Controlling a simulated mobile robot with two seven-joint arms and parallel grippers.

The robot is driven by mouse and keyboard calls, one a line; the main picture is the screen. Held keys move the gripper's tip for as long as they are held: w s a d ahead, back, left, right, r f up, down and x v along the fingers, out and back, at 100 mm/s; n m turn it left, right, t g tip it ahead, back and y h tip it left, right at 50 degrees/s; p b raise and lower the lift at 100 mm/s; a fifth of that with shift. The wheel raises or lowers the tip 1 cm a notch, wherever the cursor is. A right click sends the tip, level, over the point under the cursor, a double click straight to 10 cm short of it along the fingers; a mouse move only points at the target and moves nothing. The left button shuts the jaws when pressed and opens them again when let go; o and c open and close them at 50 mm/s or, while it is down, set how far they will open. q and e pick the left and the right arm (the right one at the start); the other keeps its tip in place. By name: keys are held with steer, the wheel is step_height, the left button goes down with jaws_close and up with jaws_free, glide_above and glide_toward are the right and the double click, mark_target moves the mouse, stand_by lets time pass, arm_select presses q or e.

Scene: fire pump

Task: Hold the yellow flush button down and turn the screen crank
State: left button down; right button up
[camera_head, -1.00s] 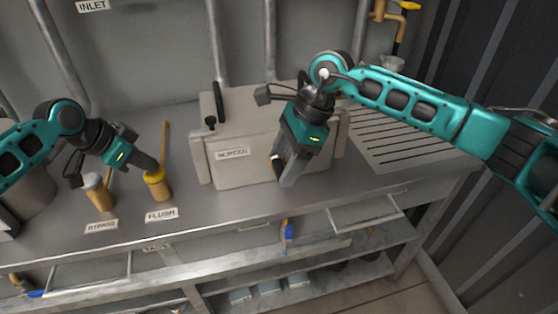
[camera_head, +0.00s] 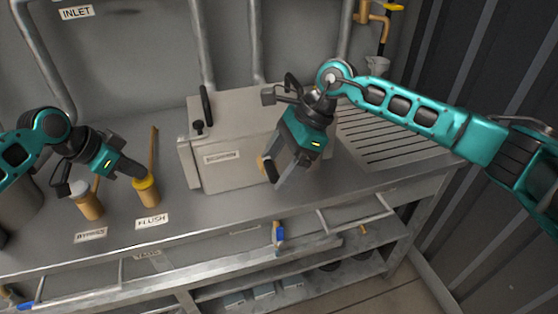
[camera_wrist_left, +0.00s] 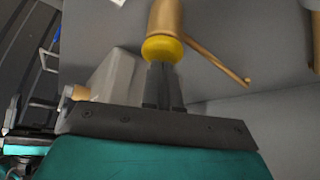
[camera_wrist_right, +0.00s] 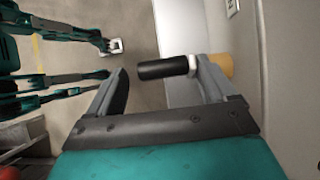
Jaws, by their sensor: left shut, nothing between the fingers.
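The yellow flush button (camera_head: 146,184) tops a brass cylinder behind the FLUSH label (camera_head: 152,221). My left gripper (camera_head: 143,175) is shut and empty, its fingertips against the button's top; the left wrist view shows them meeting the yellow cap (camera_wrist_left: 162,48). How far the button is pressed cannot be told. The screen crank is on the front of the grey SCREEN box (camera_head: 225,178). Its black handle (camera_wrist_right: 162,69) with a white collar shows in the right wrist view. My right gripper (camera_wrist_right: 165,82) is open, with the handle between its spread fingers, nearer the right one.
A brass cylinder with a grey cap (camera_head: 86,199) stands left of the flush button. A slatted drain area (camera_head: 385,140) lies right of the box. Rails and a lower shelf (camera_head: 300,285) run below the counter edge. A corrugated wall (camera_head: 480,70) bounds the right.

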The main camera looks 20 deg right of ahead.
arm_select(q)
steer(key=shift+s+f, duration=0.1)
steer(key=shift+f, duration=0.05)
arm_select(e)
steer(key=shift+w, duration=0.1)
steer(key=shift+r, duration=0.1)
steer(key=v, duration=1.2)
arm_select(q)
step_height(320, 180, up, 5)
steer(key=p, duration=0.5)
steer(key=shift+r, duration=1.15)
arm_select(e)
steer(key=shift+r, duration=2.4)
